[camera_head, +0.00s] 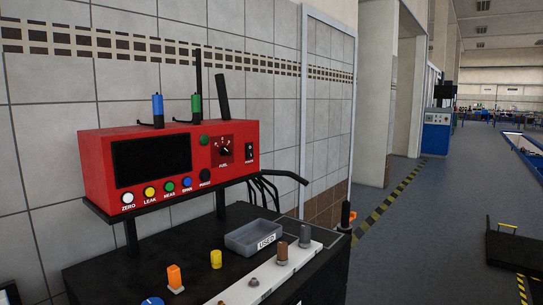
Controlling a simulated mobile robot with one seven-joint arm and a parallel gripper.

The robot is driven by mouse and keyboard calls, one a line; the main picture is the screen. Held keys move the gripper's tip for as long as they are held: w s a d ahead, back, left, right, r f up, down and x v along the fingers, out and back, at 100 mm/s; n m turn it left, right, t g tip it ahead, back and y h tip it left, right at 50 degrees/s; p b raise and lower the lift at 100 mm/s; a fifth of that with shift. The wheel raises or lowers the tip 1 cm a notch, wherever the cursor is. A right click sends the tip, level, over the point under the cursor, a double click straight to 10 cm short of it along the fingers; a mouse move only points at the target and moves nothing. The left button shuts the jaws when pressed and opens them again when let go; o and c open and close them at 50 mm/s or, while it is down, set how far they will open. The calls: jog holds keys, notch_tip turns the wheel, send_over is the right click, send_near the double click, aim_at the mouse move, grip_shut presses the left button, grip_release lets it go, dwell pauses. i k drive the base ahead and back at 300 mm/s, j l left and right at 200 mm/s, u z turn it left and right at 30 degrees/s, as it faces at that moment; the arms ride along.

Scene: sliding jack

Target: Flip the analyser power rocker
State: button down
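The analyser (97,170) is a red box with a dark screen, standing on a black raised shelf left of centre in the head view. Its power rocker (249,151) is a small black switch with light marks at the right end of the front panel, beside the fuel dial (222,151). The label under the rocker is too small to read surely, and I cannot tell which way the rocker is tipped. My gripper is not in view.
Several coloured buttons (150,192) line the analyser's lower front. Blue and green probes (157,108) stand on top. Below, a black cabinet top (100,275) holds a grey USED tray (240,243) and several small parts. Black hoses (285,178) stick out right. Open floor (420,230) lies right.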

aim_at(249, 148)
jog(key=i+l, duration=0.25)
jog(key=l, duration=0.15)
jog(key=i+l, duration=0.2)
jog(key=l, duration=0.15)
jog(key=i+l, duration=0.25)
jog(key=l, duration=0.15)
jog(key=i+l, duration=0.2)
jog(key=l, duration=0.2)
jog(key=i+j, duration=0.15)
jog(key=j, duration=0.15)
jog(key=i+j, duration=0.15)
jog(key=j, duration=0.15)
